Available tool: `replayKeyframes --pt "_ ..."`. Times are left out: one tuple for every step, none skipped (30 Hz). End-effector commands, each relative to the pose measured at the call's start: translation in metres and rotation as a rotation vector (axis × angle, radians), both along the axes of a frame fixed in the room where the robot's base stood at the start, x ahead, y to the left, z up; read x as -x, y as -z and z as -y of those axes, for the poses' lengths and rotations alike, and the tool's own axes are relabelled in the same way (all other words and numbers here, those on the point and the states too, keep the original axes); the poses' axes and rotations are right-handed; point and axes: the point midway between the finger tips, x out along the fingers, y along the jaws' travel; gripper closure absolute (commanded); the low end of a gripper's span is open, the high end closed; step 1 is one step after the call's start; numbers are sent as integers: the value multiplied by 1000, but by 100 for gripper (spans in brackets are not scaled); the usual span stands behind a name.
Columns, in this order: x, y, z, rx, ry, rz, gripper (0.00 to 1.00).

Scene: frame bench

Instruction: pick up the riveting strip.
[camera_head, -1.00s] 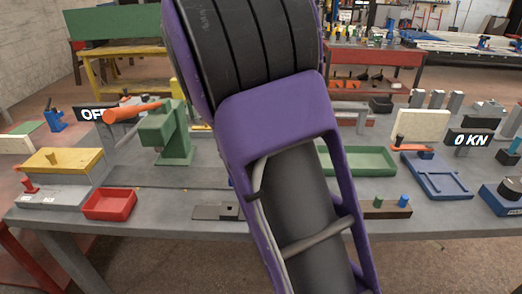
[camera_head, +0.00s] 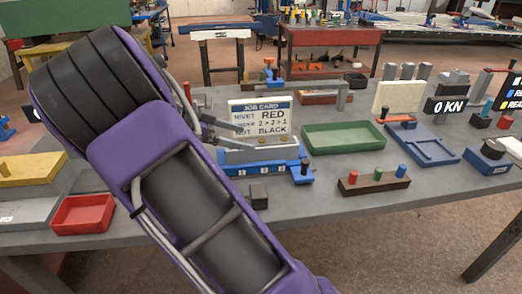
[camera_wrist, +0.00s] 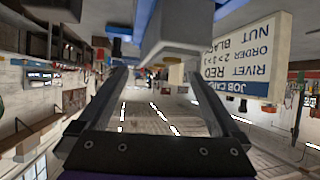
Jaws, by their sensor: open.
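My gripper (camera_head: 248,138) is open and empty, at the middle of the bench in front of the job card. In the wrist view its two fingers (camera_wrist: 158,73) stand apart. A grey bar (camera_head: 262,155) lies on a blue numbered fixture (camera_head: 265,169) just below the fingers; I cannot tell for sure that it is the riveting strip. In the upside-down wrist view a grey block (camera_wrist: 178,30) with blue behind it shows just past the fingertips, not gripped. My purple arm hides the bench left of the fixture.
The job card (camera_head: 261,118) stands close behind the fingers. A green tray (camera_head: 343,138) and a brown block with coloured pegs (camera_head: 374,182) are to the right. A small dark block (camera_head: 259,195) sits in front. A red tray (camera_head: 83,214) is at left.

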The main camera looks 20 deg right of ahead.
Motion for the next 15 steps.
replayKeyframes --pt "1 3 6 0 3 -1 0" --pt "2 5 10 0 4 -2 0" --pt "2 8 16 0 4 -2 0" --pt "2 10 20 0 3 -3 0" --pt "2 12 25 1 3 -3 0" --pt "3 15 30 0 3 -3 0" --pt "3 17 34 0 3 -4 0" --pt "3 18 36 0 3 -4 0" --pt "3 20 39 0 1 -3 0" --pt "3 21 41 -1 0 -2 0" --pt "3 21 43 -1 0 -2 0" --pt "3 22 44 -1 0 -2 0" --pt "3 22 44 0 0 -2 0" --pt "3 22 44 0 -1 -2 0" --pt "3 22 44 0 -1 -2 0"
